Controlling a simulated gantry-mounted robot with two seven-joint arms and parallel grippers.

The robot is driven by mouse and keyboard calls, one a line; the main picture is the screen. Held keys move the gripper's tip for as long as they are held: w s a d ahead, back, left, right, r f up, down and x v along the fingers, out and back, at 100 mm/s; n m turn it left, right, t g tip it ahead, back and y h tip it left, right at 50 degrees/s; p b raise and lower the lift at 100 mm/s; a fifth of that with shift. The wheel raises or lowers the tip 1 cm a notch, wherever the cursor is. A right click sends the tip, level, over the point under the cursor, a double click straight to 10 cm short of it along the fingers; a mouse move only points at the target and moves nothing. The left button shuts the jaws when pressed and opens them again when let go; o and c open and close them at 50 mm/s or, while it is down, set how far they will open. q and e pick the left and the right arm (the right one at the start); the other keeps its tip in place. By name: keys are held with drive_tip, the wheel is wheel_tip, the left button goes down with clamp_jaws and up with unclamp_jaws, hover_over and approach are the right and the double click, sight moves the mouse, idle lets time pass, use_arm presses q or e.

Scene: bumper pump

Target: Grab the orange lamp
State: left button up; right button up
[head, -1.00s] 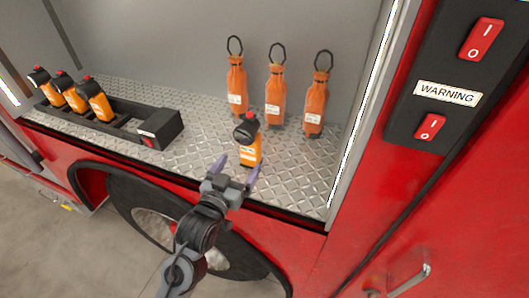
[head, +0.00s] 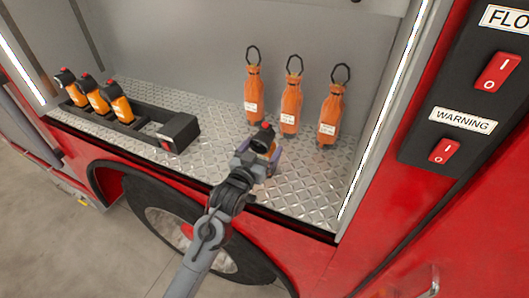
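The orange lamp (head: 263,140) with a black head and red top stands on the metal shelf, near its front edge. My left gripper (head: 260,157) reaches up from below, with its purple fingers on either side of the lamp. The fingers look spread; contact with the lamp cannot be made out. The gripper hides most of the lamp's orange body. Several similar orange lamps (head: 98,97) sit in a black charging rack (head: 150,128) at the shelf's left. My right gripper is not in view.
Three orange bottle-shaped items with black loops (head: 291,107) stand behind the lamp, close to it. The shelf's diamond-plate surface (head: 215,165) is clear between rack and lamp.

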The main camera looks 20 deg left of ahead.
use_arm(q)
drive_tip(key=shift+w+d, duration=0.15)
drive_tip(key=shift+w, duration=0.7)
drive_tip(key=c, duration=1.3)
drive_tip(key=shift+c, duration=0.9)
drive_tip(key=shift+r, duration=0.2)
